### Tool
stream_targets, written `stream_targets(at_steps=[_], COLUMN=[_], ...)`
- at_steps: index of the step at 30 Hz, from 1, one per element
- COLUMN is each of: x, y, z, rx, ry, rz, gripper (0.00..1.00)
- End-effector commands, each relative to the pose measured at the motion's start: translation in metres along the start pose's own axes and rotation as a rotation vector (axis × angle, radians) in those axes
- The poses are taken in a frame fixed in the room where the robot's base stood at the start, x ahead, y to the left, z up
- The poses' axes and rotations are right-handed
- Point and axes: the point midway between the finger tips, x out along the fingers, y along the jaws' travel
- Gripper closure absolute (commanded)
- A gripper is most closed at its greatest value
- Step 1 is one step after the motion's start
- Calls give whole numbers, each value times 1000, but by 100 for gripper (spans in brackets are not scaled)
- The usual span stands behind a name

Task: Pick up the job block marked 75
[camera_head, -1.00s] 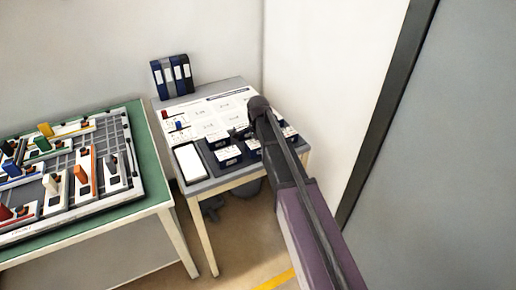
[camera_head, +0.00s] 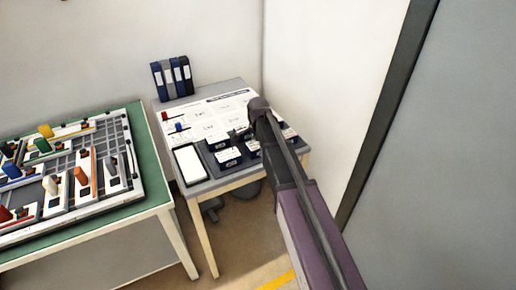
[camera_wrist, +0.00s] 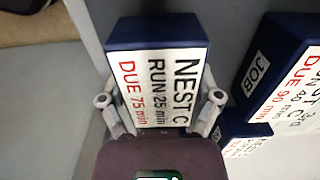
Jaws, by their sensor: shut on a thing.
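The job block marked 75 (camera_wrist: 155,62) is dark blue with a white label reading "NEST C, RUN 25 min, DUE 75 min". It sits between the two grey fingers of my gripper (camera_wrist: 160,99), one finger at each side. My gripper is shut on it. In the head view my arm reaches over the right table, and my gripper (camera_head: 240,137) is small and partly hidden by the arm. I cannot tell from these views whether the block is clear of the surface.
Another blue block marked DUE 90 min (camera_wrist: 285,75) stands close to the right, with a further labelled block (camera_wrist: 245,135) below it. A white pad (camera_head: 189,164) lies on the right table (camera_head: 222,184). Binders (camera_head: 172,76) stand behind. A green table (camera_head: 150,185) with fixtures is at left.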

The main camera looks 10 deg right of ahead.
Motion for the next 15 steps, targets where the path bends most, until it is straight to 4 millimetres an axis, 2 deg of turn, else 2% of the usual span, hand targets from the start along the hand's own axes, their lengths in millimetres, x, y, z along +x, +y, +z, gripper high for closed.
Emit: stream_targets(at_steps=[8, 15], x=[-13, -33], y=[0, 0], z=[0, 0], rx=[0, 0], ry=[0, 0], rz=[0, 0], gripper=[73, 73])
